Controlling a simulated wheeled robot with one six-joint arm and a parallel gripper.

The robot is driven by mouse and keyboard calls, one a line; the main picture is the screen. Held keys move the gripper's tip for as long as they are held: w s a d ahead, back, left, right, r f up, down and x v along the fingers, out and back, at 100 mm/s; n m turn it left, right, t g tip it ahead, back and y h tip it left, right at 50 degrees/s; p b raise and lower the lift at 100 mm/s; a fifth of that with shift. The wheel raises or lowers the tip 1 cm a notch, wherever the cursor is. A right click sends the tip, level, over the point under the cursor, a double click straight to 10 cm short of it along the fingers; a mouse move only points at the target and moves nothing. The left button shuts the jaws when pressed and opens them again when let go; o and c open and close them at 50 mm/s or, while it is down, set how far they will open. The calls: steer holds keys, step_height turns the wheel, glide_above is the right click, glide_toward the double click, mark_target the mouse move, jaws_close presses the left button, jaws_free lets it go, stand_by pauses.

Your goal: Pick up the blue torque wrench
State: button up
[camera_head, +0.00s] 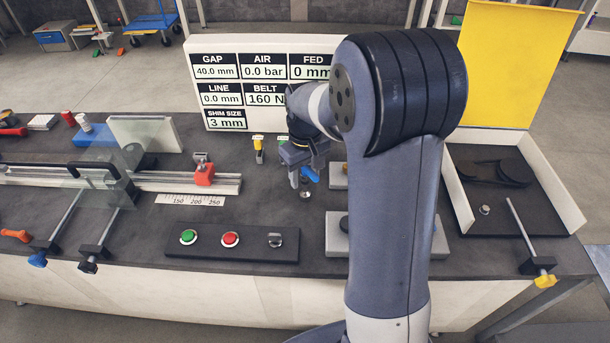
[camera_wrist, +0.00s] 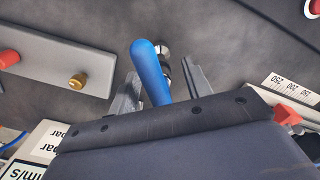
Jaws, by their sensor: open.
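The blue torque wrench (camera_head: 311,175) shows as a short blue handle among my gripper's fingers in the head view. In the wrist view its rounded blue handle (camera_wrist: 151,68) lies between the two fingers. My gripper (camera_wrist: 160,90) is open around the handle, with a visible gap at the right finger. The left finger is close to the handle; I cannot tell if they touch. My gripper (camera_head: 305,173) is low over the dark bench in the head view. The wrench's other end is hidden by my gripper.
A yellow-handled tool (camera_head: 259,146) stands just left of my gripper. The display board (camera_head: 280,118) rises behind. A red clamp (camera_head: 204,172) on a rail is to the left. A button panel (camera_head: 210,252) lies in front. My arm hides part of the bench.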

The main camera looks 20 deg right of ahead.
steer(key=shift+c, duration=0.4)
jaws_close()
steer(key=shift+r, duration=0.1)
step_height(320, 180, up, 10)
steer(key=shift+f, duration=0.1)
stand_by(0.4)
steer(key=c, duration=0.6)
jaws_free()
jaws_close()
